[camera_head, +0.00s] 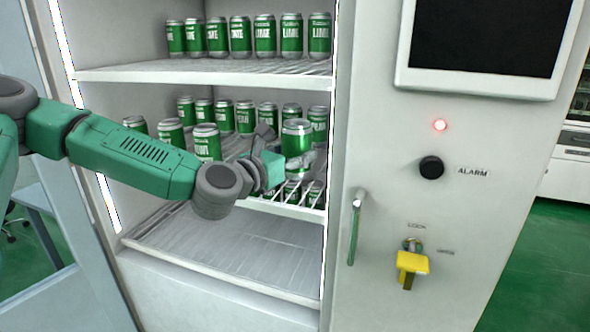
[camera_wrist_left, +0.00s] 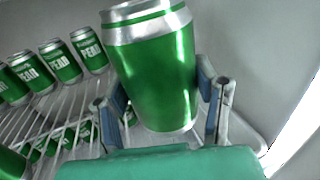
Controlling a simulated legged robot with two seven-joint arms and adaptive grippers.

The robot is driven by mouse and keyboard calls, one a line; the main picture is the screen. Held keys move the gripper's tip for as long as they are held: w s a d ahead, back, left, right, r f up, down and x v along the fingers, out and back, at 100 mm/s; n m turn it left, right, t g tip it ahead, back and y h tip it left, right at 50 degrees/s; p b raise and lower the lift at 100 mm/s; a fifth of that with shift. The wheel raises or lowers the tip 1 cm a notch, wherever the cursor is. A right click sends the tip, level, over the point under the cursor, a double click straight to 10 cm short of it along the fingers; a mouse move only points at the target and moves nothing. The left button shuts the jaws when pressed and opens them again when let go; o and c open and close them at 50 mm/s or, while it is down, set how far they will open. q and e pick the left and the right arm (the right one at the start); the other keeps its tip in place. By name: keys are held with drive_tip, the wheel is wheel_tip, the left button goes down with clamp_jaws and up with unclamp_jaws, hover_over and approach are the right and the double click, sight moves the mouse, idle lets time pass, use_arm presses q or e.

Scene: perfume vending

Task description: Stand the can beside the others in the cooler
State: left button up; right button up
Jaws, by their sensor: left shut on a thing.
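My left gripper (camera_head: 283,166) reaches into the middle shelf of the cooler from the left and is shut on a green can (camera_head: 296,140). The can is upright in the head view, near the right side of that shelf; in the left wrist view the can (camera_wrist_left: 155,75) stands between the two fingers (camera_wrist_left: 166,110). I cannot tell whether its base touches the shelf. Other green cans (camera_head: 245,117) stand in rows on the same wire shelf, behind and to the left; they also show in the left wrist view (camera_wrist_left: 60,62). My right gripper is not in view.
An upper shelf (camera_head: 200,74) holds a row of lime cans (camera_head: 240,37). The cooler's right panel (camera_head: 385,150) carries a screen (camera_head: 487,38), a door handle (camera_head: 354,232) and a yellow lock (camera_head: 411,263).

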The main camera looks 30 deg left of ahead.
sight(287, 171)
use_arm(q)
wheel_tip(287, 171, down, 4)
drive_tip(key=shift+a+r+b, duration=0.1)
drive_tip(key=shift+r+b, duration=0.1)
drive_tip(key=shift+b, duration=0.15)
drive_tip(key=o, duration=1.6)
